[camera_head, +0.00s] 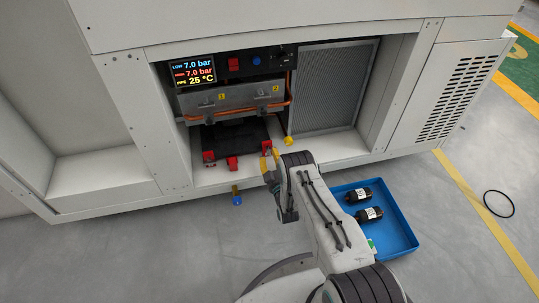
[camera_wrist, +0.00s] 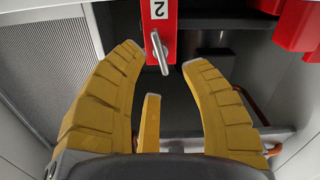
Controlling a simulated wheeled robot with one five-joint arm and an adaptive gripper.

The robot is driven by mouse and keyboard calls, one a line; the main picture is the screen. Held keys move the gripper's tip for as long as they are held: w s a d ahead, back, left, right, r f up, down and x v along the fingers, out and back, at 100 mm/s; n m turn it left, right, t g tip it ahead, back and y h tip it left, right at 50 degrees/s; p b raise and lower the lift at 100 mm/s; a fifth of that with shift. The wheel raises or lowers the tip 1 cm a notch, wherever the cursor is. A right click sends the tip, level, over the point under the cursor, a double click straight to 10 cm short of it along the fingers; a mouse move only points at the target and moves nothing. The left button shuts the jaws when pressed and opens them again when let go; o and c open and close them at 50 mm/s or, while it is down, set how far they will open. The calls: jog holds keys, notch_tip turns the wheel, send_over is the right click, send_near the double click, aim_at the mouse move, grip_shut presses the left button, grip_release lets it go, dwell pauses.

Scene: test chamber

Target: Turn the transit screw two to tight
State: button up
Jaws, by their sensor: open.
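Transit screw two is a red block (camera_wrist: 160,18) marked with a white "2" label, at the top middle of the wrist view. A silver lever (camera_wrist: 160,54) sticks out from it, slightly slanted. In the head view, only a small red part shows behind my gripper (camera_head: 269,160). My gripper (camera_wrist: 163,55) has three yellow fingers spread open. The lever's end appears between the two long fingertips in the wrist view, with no visible contact. I cannot tell the depth between them.
Other red blocks (camera_head: 209,158) (camera_head: 232,163) sit left along the dark plate. A grey box with orange pipe (camera_head: 230,100) is above. A mesh panel (camera_head: 325,88) stands right. A blue tray (camera_head: 398,222) with two black cylinders lies on the floor. A display (camera_head: 194,74) reads 7.0 bar.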

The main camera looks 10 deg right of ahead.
aim_at(269, 151)
jog(key=shift+w+b, duration=1.1)
jog(key=shift+w, duration=0.7)
grip_shut()
